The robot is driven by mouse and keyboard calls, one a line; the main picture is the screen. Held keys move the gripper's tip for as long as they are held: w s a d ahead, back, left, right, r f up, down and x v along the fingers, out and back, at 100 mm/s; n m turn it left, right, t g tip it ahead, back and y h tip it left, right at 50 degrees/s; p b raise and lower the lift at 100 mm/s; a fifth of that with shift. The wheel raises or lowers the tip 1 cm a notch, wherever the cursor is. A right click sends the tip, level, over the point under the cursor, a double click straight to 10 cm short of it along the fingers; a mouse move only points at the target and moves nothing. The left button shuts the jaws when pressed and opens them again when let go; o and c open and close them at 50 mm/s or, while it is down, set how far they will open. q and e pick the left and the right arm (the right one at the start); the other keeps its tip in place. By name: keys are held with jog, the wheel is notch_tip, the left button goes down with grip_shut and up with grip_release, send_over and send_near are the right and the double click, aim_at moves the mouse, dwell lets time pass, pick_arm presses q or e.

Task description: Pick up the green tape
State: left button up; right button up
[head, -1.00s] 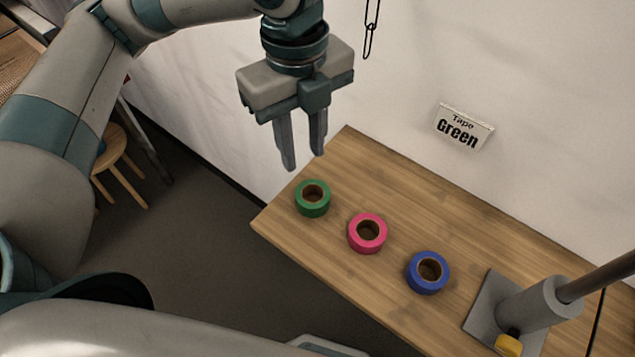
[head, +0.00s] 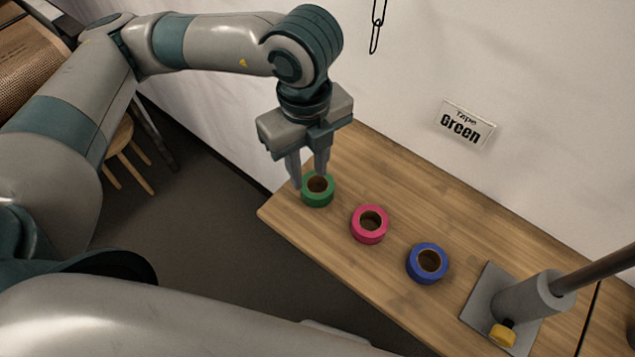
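The green tape (head: 318,197) lies flat near the left end of the wooden table. My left gripper (head: 308,180) points down at it. One finger is at the tape's left side and the other reaches to the ring's back or hole. The fingers are apart, with a gap between them. I cannot tell whether they touch the tape. The tape still rests on the table. My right gripper is not in view.
A pink tape (head: 369,236) and a blue tape (head: 427,275) lie to the right on the table (head: 470,225). A grey stand (head: 528,298) with a yellow knob is at right. A sign (head: 466,125) reading "Tape Green" is on the wall.

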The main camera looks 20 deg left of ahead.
pick_arm(q)
send_over(306, 190)
jog(key=s+d, duration=0.1)
jog(key=shift+f+p, duration=0.35)
jog(key=shift+f, duration=1.8)
jog(key=shift+w+a+f+p, duration=0.15)
jog(key=shift+a+f+p, duration=0.1)
jog(key=shift+f+p, duration=0.3)
jog(key=f, duration=0.1)
jog(key=f+p, duration=0.1)
jog(key=f, duration=0.1)
jog(key=shift+w+a, duration=0.25)
jog(key=shift+a, duration=0.05)
jog(key=shift+f, duration=0.55)
grip_shut()
